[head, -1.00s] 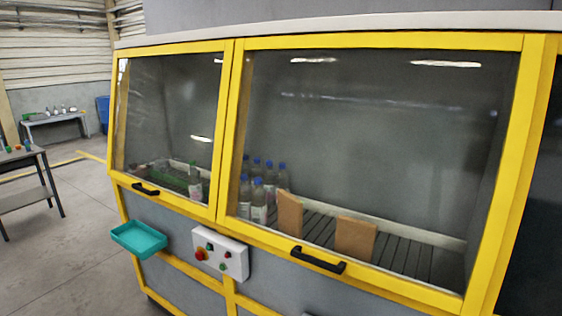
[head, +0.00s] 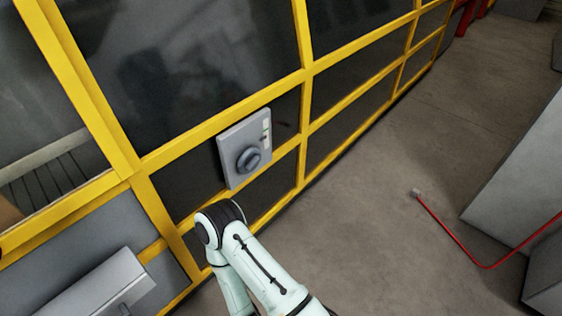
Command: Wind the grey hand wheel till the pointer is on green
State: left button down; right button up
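The grey hand wheel (head: 249,158) sits on a grey panel (head: 230,143) fixed to the yellow-framed machine, in the middle of the head view. A small pale gauge strip with a bit of green (head: 266,134) is on the panel to the upper right of the wheel. The pointer is too small to make out. One of my arms, pale green with a dark joint, reaches up from the bottom, below the panel and apart from the wheel. Neither gripper can be seen.
Yellow frame bars (head: 220,118) and dark panes surround the panel. A grey box (head: 95,290) juts out at lower left. At right, a red bent rod or cable (head: 455,240) is by grey blocks (head: 525,165). Open concrete floor (head: 400,170) lies between.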

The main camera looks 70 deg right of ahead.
aim_at(249, 160)
jog(key=z, duration=1.75)
